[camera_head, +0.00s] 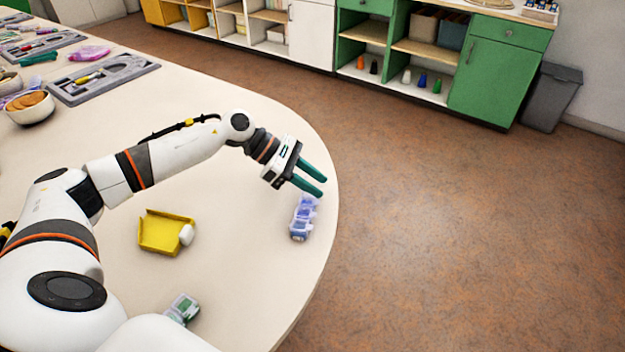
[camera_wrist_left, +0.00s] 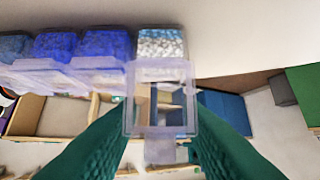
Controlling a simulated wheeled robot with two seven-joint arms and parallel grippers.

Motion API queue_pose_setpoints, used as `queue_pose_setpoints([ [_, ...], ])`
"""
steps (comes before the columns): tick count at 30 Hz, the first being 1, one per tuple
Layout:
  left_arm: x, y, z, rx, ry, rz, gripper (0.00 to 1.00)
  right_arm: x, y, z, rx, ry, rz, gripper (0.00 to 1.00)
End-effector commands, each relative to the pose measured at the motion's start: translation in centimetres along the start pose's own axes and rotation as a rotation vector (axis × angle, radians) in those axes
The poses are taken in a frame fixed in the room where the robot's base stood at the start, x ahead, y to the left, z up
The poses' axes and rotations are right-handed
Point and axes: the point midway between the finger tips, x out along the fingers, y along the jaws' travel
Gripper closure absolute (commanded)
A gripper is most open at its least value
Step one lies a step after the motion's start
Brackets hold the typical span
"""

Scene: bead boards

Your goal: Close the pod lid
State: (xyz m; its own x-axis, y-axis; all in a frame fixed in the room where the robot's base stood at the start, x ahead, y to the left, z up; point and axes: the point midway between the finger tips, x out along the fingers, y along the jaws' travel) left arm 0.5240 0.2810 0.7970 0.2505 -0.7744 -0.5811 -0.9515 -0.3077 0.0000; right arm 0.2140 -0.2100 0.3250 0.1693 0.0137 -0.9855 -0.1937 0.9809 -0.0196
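A strip of small bead pods (camera_head: 302,218) stands near the table's right edge. In the left wrist view, the end pod (camera_wrist_left: 161,43) holds white and blue beads. Its clear pod lid (camera_wrist_left: 160,98) stands open, swung out from the pod, with a small tab at its free edge. My left gripper (camera_head: 324,185) is just beyond the strip's far end in the head view, with its teal fingers apart. In the left wrist view, the fingers (camera_wrist_left: 160,118) lie on both sides of the lid. I cannot tell whether they touch it. My right gripper is not in view.
Neighbouring pods with blue beads (camera_wrist_left: 105,43) have clear flaps sticking out too. A yellow tray (camera_head: 160,232) with a white piece and a small green-and-clear container (camera_head: 184,307) are on the table (camera_head: 245,265). Grey boards (camera_head: 105,78) and a bowl (camera_head: 30,108) are at the far left.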

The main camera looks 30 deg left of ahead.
Motion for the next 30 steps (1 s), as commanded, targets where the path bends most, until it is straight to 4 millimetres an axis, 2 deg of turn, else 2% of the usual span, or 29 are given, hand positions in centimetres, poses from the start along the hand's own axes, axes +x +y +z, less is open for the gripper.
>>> queue_pose_setpoints([
  [4,-0.4,0.0,0.1,0.000,-0.001,-0.002,0.66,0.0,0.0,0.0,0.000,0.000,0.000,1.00],
  [8,-2.0,-0.1,0.1,-0.002,-0.002,-0.002,0.66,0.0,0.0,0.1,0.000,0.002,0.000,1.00],
  [15,-7.1,-0.1,0.2,-0.002,-0.003,-0.004,0.66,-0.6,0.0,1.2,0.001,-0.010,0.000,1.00],
  [21,-10.5,-0.1,0.1,-0.002,-0.002,-0.002,0.66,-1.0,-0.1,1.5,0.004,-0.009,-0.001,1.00],
  [25,-11.7,0.0,0.1,0.000,-0.001,-0.001,0.66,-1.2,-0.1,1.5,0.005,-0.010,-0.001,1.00],
  [30,-12.0,0.0,0.0,0.001,0.000,0.001,0.66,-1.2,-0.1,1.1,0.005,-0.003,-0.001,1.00],
])
